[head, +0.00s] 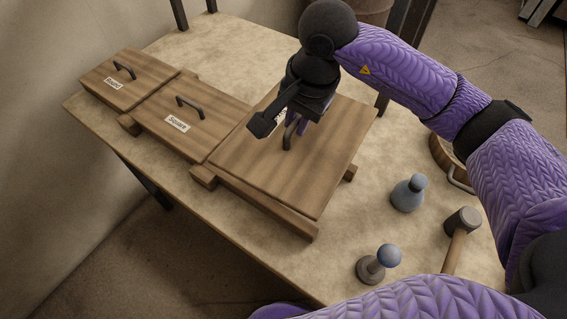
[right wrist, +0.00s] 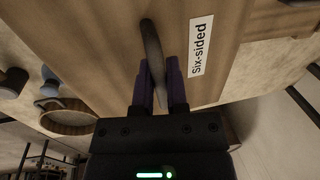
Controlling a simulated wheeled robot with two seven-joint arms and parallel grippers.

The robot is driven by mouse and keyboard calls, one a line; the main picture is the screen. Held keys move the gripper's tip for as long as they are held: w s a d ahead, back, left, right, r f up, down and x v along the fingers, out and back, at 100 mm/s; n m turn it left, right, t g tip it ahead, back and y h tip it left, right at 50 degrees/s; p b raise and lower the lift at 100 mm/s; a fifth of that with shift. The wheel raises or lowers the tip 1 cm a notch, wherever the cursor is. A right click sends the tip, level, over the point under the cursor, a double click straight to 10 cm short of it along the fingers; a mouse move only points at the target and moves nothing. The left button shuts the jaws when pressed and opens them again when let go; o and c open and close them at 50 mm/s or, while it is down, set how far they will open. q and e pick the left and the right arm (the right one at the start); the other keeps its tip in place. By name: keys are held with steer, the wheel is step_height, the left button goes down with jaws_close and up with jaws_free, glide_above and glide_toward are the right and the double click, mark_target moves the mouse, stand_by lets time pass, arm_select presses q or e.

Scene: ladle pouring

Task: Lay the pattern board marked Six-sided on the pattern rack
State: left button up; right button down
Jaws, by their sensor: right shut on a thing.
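The wooden pattern board marked Six-sided (head: 325,165) is the nearest and largest-looking of the boards in the head view. Its label (right wrist: 198,46) reads clearly in the right wrist view and is mostly hidden in the head view. My right gripper (head: 297,128) is shut on the board's dark handle (right wrist: 152,50). The board lies over wooden rails of the pattern rack (head: 265,212), roughly level. I cannot tell whether it touches them or hovers just above. My left gripper is not in view.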

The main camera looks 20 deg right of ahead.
step_height(320, 180, down, 10)
steer(key=b, duration=0.2)
steer(key=shift+m, duration=0.3)
steer(key=shift+w, duration=0.1)
